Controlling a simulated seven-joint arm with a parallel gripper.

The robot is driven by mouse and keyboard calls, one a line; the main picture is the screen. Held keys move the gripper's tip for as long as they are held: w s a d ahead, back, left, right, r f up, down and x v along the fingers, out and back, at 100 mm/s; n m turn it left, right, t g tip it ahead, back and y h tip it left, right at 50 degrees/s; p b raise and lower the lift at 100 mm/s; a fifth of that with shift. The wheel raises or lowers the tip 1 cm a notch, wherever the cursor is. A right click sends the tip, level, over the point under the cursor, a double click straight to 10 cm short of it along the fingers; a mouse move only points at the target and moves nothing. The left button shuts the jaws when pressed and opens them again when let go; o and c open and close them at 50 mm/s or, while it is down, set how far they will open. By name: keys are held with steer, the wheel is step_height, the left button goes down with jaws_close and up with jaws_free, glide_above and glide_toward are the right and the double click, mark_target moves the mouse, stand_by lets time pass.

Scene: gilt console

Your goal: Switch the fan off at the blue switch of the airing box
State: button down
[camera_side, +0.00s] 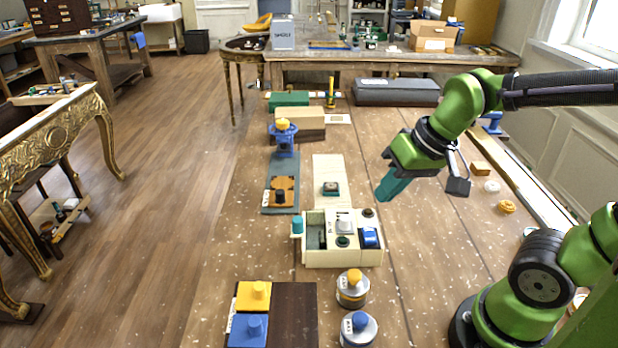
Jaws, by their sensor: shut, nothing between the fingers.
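The airing box (340,258) is a cream box standing on the wooden table, near the middle of the view. The blue switch (369,238) is a rocker-like piece at the right of its top. I cannot tell clearly which way it is tipped. A teal knob (297,226) sticks out at the box's left side, and a dark green knob (343,241) and a white piece (344,225) sit on its top. My gripper (383,195) has teal fingers, shut and empty. It hangs above and to the right of the box, behind the blue switch, apart from it.
In front of the box stand yellow-topped (353,284) and blue-topped (359,328) round pieces and a dark board (293,310) with yellow and blue blocks. Behind-left is a blue stand (284,140) with a yellow top. The table right of the box is mostly clear.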

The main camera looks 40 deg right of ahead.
steer(key=r, duration=0.1)
steer(key=s+r+t, duration=0.2)
steer(key=shift+a+r, duration=0.3)
steer(key=w+d+f+m+g+h, duration=0.1)
steer(key=w+d+f+m+g, duration=0.2)
steer(key=w+d+m+g, duration=0.2)
steer(key=w+d+g, duration=0.2)
steer(key=shift+w+h, duration=0.3)
steer(key=shift+f, duration=0.1)
